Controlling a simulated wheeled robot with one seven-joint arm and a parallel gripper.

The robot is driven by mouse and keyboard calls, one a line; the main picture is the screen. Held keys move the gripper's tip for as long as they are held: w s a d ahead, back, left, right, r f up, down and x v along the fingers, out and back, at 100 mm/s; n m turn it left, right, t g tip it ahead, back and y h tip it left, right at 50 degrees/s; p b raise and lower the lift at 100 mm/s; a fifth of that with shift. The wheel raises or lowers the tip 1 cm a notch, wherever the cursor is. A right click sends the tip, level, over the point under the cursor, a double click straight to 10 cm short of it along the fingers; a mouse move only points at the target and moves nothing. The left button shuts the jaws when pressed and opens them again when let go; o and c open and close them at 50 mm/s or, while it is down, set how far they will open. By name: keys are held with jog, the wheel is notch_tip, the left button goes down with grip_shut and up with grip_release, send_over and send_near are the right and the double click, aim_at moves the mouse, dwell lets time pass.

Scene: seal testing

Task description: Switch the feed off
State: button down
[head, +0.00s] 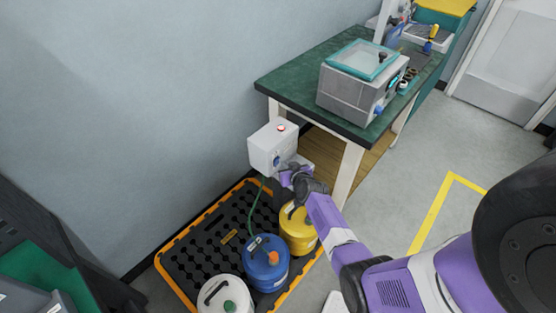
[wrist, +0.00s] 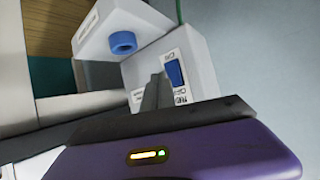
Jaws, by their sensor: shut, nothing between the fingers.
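The white feed box (head: 268,150) is beside the green bench, above the drums, with a small red part on top and a green hose below. In the wrist view, the box (wrist: 200,60) shows a blue rocker switch (wrist: 174,73) on a labelled face. I cannot tell which side of the rocker is pressed. A blue round fitting (wrist: 123,42) is on the adjoining white part. My gripper (head: 289,177) is shut and empty in front of the box. In the wrist view, its fingertips (wrist: 157,88) appear close to the rocker; contact is unclear.
A black spill tray (head: 180,262) with an orange rim holds a blue drum (head: 266,268), a yellow drum (head: 297,232) and a white drum (head: 224,296). The green bench (head: 300,80) carries a grey chamber (head: 350,95). Open floor lies to the right.

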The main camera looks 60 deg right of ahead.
jog(key=shift+w, duration=0.15)
dwell(0.7)
jog(key=shift+w+d, duration=0.1)
jog(key=shift+w, duration=0.15)
jog(key=shift+w+r, duration=0.1)
jog(key=shift+w, duration=0.2)
dwell(0.5)
jog(key=shift+s, duration=0.15)
jog(key=shift+s+b, duration=0.3)
jog(key=shift+s, duration=0.3)
jog(key=shift+s+a+f+b, duration=0.15)
jog(key=shift+s+f+b, duration=0.1)
jog(key=shift+s, duration=0.2)
jog(key=shift+s+a+f+b, duration=0.1)
jog(key=shift+s+a+b, duration=0.1)
jog(key=shift+s, duration=0.25)
jog(key=s, duration=0.1)
jog(key=s+b, duration=0.1)
jog(key=s, duration=0.1)
jog(key=shift+a, duration=0.35)
